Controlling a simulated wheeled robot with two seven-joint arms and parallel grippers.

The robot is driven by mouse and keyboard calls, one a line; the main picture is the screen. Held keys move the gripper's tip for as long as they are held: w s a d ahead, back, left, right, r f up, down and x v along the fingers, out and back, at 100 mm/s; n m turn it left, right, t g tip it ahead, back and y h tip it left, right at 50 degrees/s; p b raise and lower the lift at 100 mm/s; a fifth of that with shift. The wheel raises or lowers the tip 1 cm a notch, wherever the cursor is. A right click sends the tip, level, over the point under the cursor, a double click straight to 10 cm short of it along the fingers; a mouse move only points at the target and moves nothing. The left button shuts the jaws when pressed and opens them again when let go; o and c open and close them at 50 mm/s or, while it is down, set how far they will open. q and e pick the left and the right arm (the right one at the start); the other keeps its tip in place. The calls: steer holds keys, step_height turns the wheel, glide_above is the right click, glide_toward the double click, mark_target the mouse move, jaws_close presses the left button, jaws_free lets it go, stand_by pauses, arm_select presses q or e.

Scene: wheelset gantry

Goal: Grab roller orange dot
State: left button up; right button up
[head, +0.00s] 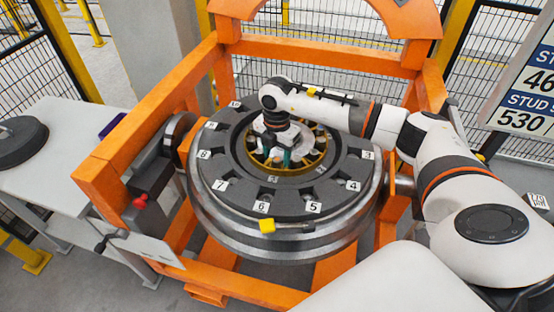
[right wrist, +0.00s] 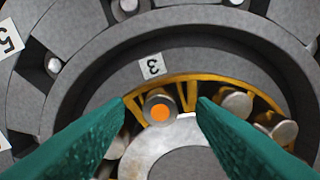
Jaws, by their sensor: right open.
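The roller with the orange dot (right wrist: 160,108) sits in a pocket of the yellow cage (right wrist: 185,80), below a label 3 in the right wrist view. My right gripper (right wrist: 163,103) is open, its green fingers on either side of this roller in the picture; I cannot tell whether they touch it. In the head view my right gripper (head: 286,156) points down over the middle of the wheelset (head: 233,193), and the dot cannot be made out there. My left gripper is not in view.
Other plain rollers (right wrist: 236,103) sit beside it in the cage. An orange gantry frame (head: 318,52) surrounds the wheelset. A yellow-ended tool (head: 267,226) lies on the front rim. A white table (head: 60,165) with a dark disc (head: 20,142) stands at left.

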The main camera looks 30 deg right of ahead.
steer(key=shift+f, duration=0.45)
steer(key=shift+c, duration=0.5)
steer(key=shift+r, duration=0.1)
jaws_close()
